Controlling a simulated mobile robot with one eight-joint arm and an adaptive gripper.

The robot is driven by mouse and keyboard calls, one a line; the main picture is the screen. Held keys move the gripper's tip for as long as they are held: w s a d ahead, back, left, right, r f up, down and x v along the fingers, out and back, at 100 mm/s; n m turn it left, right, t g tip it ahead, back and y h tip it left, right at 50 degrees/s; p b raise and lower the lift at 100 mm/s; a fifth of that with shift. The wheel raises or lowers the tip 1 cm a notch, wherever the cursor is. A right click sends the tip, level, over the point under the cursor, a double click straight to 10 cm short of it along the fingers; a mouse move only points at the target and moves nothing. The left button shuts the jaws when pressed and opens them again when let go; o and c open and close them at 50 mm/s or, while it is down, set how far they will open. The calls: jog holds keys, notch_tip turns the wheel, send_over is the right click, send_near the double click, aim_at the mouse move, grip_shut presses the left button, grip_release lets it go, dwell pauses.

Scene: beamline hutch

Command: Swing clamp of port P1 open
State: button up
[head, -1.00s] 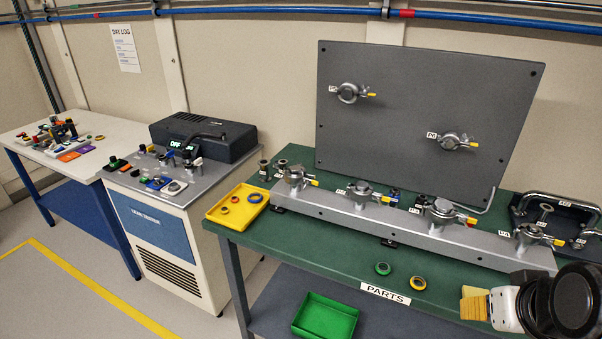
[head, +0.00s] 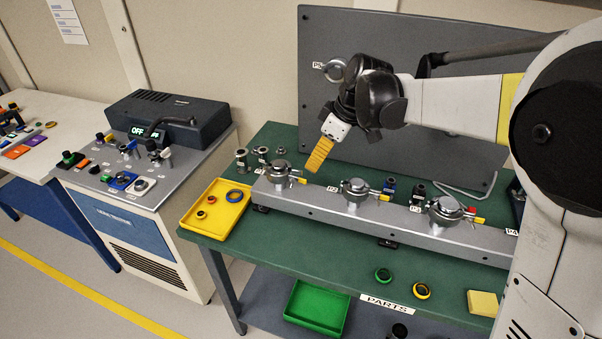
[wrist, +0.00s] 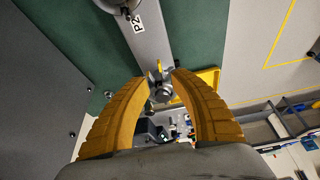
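The port P1 clamp (head: 279,172) is a round silver clamp with a yellow-tipped lever, at the left end of the grey manifold bar (head: 345,216). In the wrist view the clamp (wrist: 163,93) shows between my fingertips, with the yellow lever tip (wrist: 159,67) beside it. Whether its band is closed is too small to tell. My gripper (head: 314,163) has yellow fingers and hangs above and right of this clamp in the head view. In the wrist view my gripper (wrist: 160,80) is open and empty, apart from the clamp.
The P2 clamp (head: 355,188) and P3 clamp (head: 444,211) stand further right on the bar. A dark upright panel (head: 420,75) with a port P5 clamp (head: 335,70) rises behind. A yellow tray (head: 216,232) lies left of the bar. Small fittings (head: 262,154) stand behind P1.

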aim_at(284, 178)
jog(key=b+x, duration=0.2)
jog(key=x, duration=0.6)
jog(key=shift+f, duration=0.25)
grip_shut()
